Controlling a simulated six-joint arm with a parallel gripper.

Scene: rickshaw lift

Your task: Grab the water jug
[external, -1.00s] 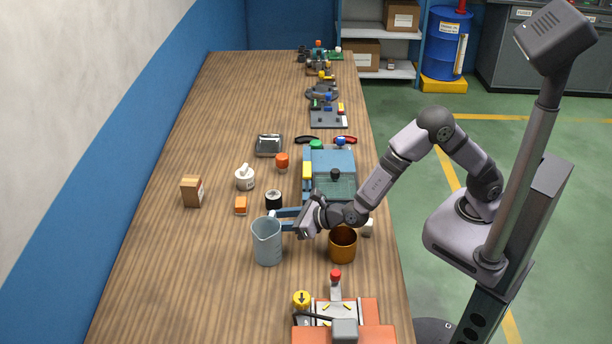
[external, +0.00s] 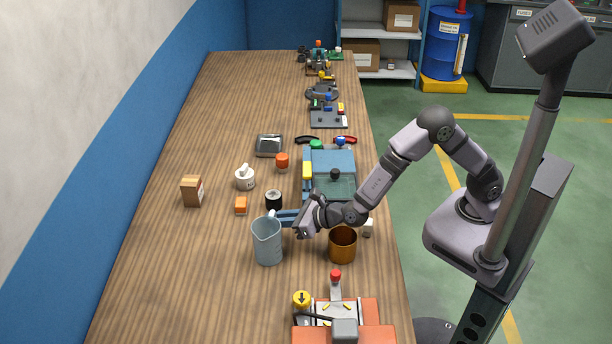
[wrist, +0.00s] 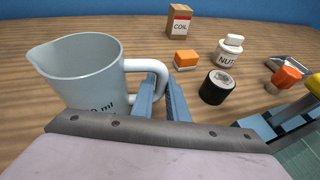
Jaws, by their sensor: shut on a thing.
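The water jug (external: 267,243) is a pale blue-grey measuring jug with a spout and a side handle. It stands upright on the wooden table, left of my gripper (external: 284,218). In the wrist view the jug (wrist: 82,75) fills the left side, with its handle (wrist: 158,70) toward the middle. The blue fingers of my gripper (wrist: 164,92) are shut on the jug's handle. The lower part of the handle is partly hidden by the fingers.
A brown pot (external: 342,246) stands just right of the jug, below my wrist. A black roll (external: 273,200), an orange block (external: 241,205) and a white bottle (external: 245,178) stand behind. An orange-based fixture (external: 343,322) is in front. The table (external: 190,270) is clear left of the jug.

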